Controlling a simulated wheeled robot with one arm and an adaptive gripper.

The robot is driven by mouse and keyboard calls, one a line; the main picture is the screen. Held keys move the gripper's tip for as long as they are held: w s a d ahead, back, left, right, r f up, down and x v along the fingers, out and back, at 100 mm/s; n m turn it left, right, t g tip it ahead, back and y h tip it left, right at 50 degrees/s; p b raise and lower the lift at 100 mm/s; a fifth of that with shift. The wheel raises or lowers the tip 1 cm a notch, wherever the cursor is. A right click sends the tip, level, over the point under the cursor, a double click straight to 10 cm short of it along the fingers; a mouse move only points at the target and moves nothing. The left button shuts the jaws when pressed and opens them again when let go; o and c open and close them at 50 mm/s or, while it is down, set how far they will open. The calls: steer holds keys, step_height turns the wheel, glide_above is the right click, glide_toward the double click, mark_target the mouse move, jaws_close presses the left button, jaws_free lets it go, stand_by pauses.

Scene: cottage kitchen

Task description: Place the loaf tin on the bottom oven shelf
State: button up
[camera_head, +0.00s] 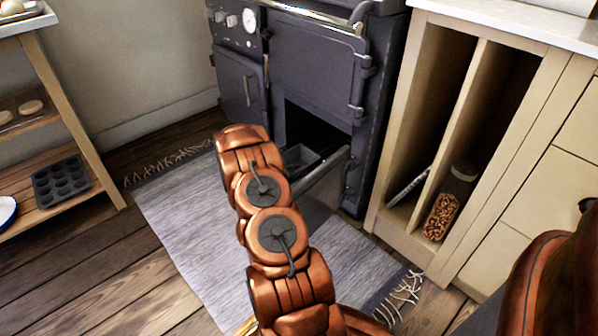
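The dark range cooker (312,55) stands at the back, with its lower oven (308,128) open and dark inside. A grey metal tin (301,156), which looks like the loaf tin, shows in part at the mouth of this oven, just right of my arm. I cannot tell whether it rests on a shelf or is held. The oven's shelves cannot be made out. My copper arm reaches up to the front of the cooker, and its own links hide my gripper.
The open oven door (326,180) juts out right of the tin. A grey rug (190,215) lies in front. A wooden shelf unit with a muffin tin (62,181) stands left. A cream cabinet (412,120) with a jar (449,203) stands close on the right.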

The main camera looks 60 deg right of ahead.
steer(key=shift+o, duration=1.2)
